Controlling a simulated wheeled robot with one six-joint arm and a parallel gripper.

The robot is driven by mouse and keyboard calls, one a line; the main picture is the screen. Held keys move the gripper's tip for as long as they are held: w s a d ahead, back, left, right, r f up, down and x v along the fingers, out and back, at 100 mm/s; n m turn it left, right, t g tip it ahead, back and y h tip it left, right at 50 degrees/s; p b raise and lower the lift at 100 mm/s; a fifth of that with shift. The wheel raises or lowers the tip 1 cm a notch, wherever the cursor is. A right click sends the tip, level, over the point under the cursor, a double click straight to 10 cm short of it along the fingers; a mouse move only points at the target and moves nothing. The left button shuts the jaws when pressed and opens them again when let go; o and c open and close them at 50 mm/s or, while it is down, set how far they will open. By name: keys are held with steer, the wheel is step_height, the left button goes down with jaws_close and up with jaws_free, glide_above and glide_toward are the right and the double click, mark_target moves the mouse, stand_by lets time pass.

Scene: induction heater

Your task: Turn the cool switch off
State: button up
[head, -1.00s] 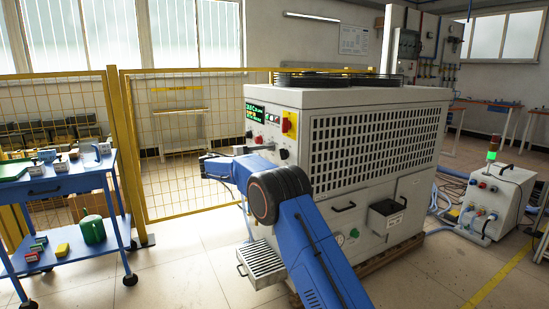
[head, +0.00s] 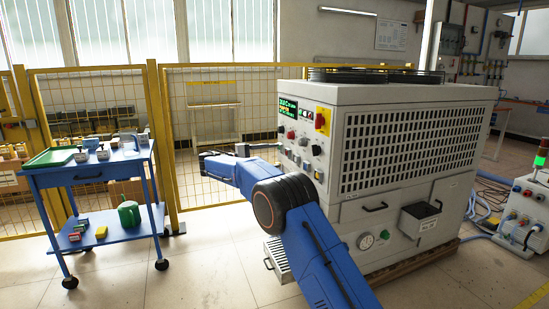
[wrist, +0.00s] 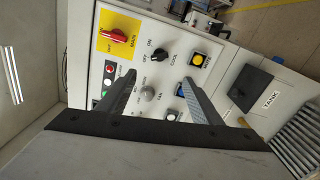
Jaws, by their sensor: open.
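The cool switch (wrist: 160,51) is a black knob marked OFF, ON and COOL on the white control panel in the wrist view. Which mark it points to is hard to tell. My gripper (wrist: 157,80) is open and empty, its two dark fingers angled toward the panel. The knob shows just beyond the gap between the fingertips, apart from them. In the head view the panel (head: 300,143) is on the heater's left face, and my gripper (head: 262,147) is in front of its left edge, small and partly unclear.
A red main switch on a yellow plate (wrist: 117,35) sits left of the knob, and a yellow button (wrist: 197,60) sits right of it. Other knobs and buttons lie close by. A blue cart (head: 95,170) stands at left. Floor between cart and heater is clear.

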steer(key=n, duration=0.4)
glide_toward(313, 151)
steer(key=x, duration=0.8)
steer(key=shift+w+d, duration=0.25)
steer(key=shift+d, duration=0.1)
steer(key=c, duration=1.1)
steer(key=shift+o, duration=0.2)
